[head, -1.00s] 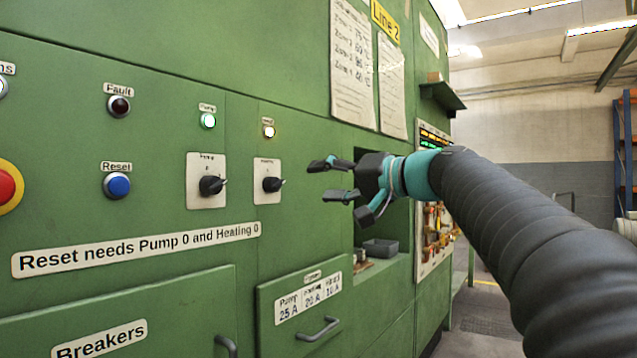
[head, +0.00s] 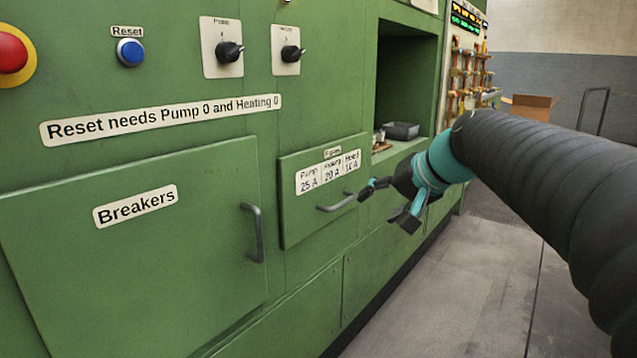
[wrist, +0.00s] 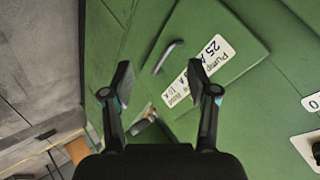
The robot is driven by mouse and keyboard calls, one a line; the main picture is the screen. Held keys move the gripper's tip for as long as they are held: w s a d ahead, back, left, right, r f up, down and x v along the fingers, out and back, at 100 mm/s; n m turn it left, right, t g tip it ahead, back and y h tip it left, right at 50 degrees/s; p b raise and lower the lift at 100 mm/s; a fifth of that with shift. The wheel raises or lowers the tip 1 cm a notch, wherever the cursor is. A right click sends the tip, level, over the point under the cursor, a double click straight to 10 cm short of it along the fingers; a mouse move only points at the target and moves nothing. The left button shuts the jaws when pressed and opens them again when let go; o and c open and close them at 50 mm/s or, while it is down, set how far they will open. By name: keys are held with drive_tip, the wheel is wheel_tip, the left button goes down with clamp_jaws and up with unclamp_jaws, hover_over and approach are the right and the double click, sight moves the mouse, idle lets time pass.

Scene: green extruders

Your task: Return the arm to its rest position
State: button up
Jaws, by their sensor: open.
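My gripper (head: 388,204) is at the end of my black-sleeved arm, in front of the green machine (head: 330,110). In the head view it overlaps the right end of the fuse drawer's handle (head: 334,204); I cannot tell the gap. In the wrist view my gripper (wrist: 160,92) has its two fingers wide apart with nothing between them. The fuse drawer (wrist: 215,45) with its handle (wrist: 167,57) lies beyond the fingers. The drawer is closed.
The closed breakers door (head: 140,250) has a protruding handle (head: 252,232). Two knobs (head: 229,52) (head: 291,53) stick out above. A cardboard box (head: 530,106) stands at the back. The floor (head: 470,280) at right is clear.

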drive_tip(key=s+d+f+n+g+h, duration=0.1)
drive_tip(key=s+d+f+h, duration=0.1)
drive_tip(key=s+f, duration=0.7)
drive_tip(key=s+d+f+n+g+h, duration=0.1)
drive_tip(key=s+d+f+n+h, duration=0.1)
drive_tip(key=s+f, duration=0.7)
drive_tip(key=s+h, duration=0.1)
drive_tip(key=s, duration=0.6)
drive_tip(key=shift+s+f+h, duration=0.3)
drive_tip(key=shift+f, duration=0.1)
drive_tip(key=shift+d, duration=0.1)
